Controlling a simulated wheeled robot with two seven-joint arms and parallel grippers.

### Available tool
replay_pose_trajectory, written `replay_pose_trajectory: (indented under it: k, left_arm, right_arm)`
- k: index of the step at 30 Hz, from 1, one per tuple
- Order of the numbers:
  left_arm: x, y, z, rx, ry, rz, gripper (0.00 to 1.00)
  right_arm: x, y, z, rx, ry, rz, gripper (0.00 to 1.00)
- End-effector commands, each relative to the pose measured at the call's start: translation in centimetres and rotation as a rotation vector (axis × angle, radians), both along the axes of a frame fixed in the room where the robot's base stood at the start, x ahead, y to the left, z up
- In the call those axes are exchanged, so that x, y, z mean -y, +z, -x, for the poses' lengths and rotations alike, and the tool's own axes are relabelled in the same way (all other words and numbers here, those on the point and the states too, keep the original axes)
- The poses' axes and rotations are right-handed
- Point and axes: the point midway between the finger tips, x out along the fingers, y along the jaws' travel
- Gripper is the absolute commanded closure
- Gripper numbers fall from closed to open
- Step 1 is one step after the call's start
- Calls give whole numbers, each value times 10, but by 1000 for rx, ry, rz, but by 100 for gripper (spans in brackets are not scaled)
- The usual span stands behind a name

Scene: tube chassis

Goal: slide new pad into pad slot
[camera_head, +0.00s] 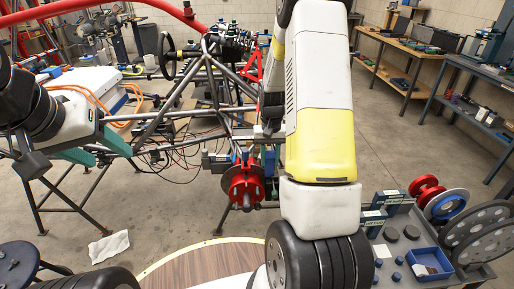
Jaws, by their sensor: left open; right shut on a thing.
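The red brake hub and disc (243,185) hang at the tube chassis (205,70) in the middle. A grey-blue block (215,162) beside the disc looks like the caliper, but I cannot make out the pad slot. My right arm crosses the centre of the view; its gripper (268,150) is small and partly hidden behind my forearm, close to the right of the disc. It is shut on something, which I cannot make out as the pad. My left gripper (110,157) is open and empty, its teal fingers apart, left of the disc and clear of it.
A grey parts cart (390,274) at lower right carries a blue bin (428,262), discs and a red hub (427,188). A round wooden top (205,265) is at the bottom. Thin chassis tubes and wires run near my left gripper. Floor between is open, with a white cloth (110,246).

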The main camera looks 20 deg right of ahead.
Motion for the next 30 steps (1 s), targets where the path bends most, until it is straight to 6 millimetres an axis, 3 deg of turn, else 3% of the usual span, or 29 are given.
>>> replay_pose_trajectory:
  k: [30]
  left_arm:
    - [0, 0, 0, 0, 0, 0, 44]
  right_arm:
    - [0, -35, 0, 0, -1, 0, 100]
